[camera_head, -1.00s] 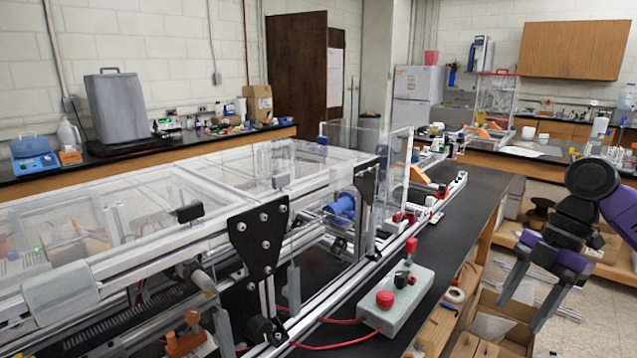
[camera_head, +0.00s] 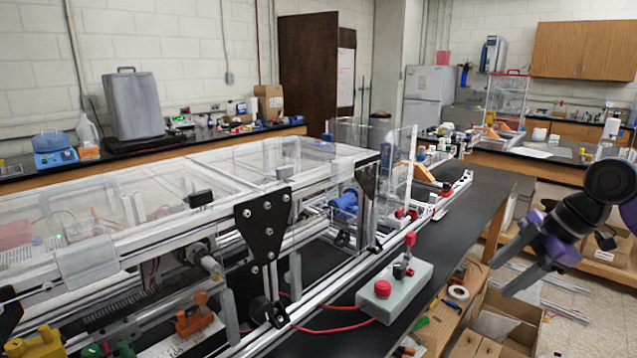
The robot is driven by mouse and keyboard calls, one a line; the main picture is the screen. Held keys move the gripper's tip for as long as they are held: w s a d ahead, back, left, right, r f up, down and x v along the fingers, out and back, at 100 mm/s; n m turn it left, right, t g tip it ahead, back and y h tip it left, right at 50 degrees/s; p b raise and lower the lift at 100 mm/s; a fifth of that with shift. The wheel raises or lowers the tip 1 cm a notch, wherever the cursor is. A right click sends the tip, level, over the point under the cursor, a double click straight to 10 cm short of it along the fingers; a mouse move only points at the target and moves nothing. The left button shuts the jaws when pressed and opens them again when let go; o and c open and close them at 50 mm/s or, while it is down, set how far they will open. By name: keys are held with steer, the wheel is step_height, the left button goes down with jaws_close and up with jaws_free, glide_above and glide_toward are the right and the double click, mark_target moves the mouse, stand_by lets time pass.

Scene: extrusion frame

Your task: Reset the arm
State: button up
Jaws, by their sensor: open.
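My gripper (camera_head: 500,267) is at the right side of the head view, at the end of my black and purple arm. Its two grey fingers are spread apart and point left and down. Nothing is between them. The gripper hangs in the air over the floor side of the bench, to the right of the grey control box (camera_head: 396,291) with red knobs, and apart from it.
The extrusion frame (camera_head: 262,222) with clear panels fills the left and middle of the black bench (camera_head: 455,225). Open wooden shelves with a tape roll (camera_head: 458,292) lie below the bench edge. Floor (camera_head: 590,312) shows at the right.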

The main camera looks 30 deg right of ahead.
steer(key=w+a+r+m+t+h, duration=0.1)
steer(key=w+a+r+m+t, duration=0.2)
steer(key=w+t, duration=0.3)
steer(key=w+a+r+m+t+h, duration=0.1)
steer(key=w+a+r+m+t, duration=0.2)
steer(key=w, duration=0.5)
steer(key=a+m+t+h, duration=0.3)
steer(key=a+m+t, duration=0.2)
steer(key=a+m, duration=0.2)
steer(key=s+a+f+g, duration=0.1)
steer(key=s+a+f, duration=0.5)
steer(key=s, duration=0.7)
steer(key=s+a+f+g+y, duration=0.1)
steer(key=s+a+f, duration=0.6)
steer(key=s+a, duration=0.3)
steer(key=s+a+f+n+g+y, duration=0.1)
steer(key=s+a+f, duration=0.6)
steer(key=s, duration=1)
steer(key=shift+s+a+f+g, duration=0.2)
steer(key=shift+a+g, duration=0.4)
steer(key=shift+a, duration=0.5)
